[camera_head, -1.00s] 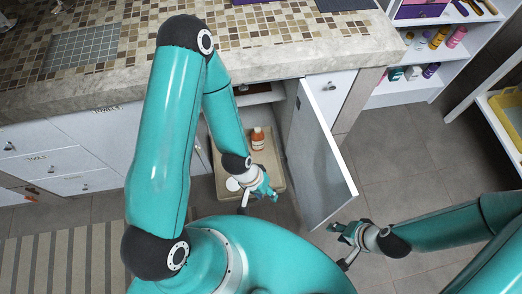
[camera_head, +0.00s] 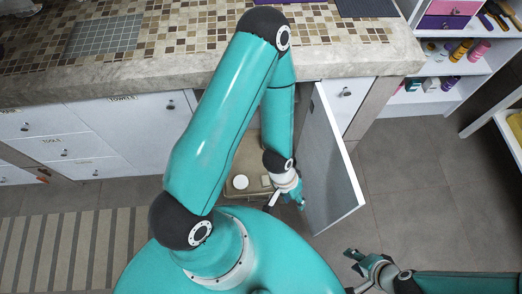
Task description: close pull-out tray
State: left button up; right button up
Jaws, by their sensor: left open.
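The beige pull-out tray (camera_head: 232,194) stands out of the open cabinet under the counter. A round white item (camera_head: 240,181) is on it. My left arm covers much of the tray and the area behind it. My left gripper (camera_head: 286,204) is open and empty, at the tray's front right corner beside the open door. I cannot tell whether it touches the tray. My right gripper (camera_head: 350,270) is open and empty, low on the right over the floor, away from the tray.
The open grey-white cabinet door (camera_head: 333,175) stands just right of my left gripper. White drawers (camera_head: 70,150) are on the left under the mosaic counter (camera_head: 180,45). A shelf (camera_head: 455,90) stands at the far right. The floor (camera_head: 430,190) right of the door is clear.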

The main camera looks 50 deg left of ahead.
aim_at(247, 161)
jog(key=u, duration=0.1)
jog(key=k, duration=1.35)
jog(key=u, duration=0.8)
jog(key=k, duration=0.3)
jog(key=z, duration=0.65)
jog(key=i, duration=0.9)
jog(key=z, duration=0.15)
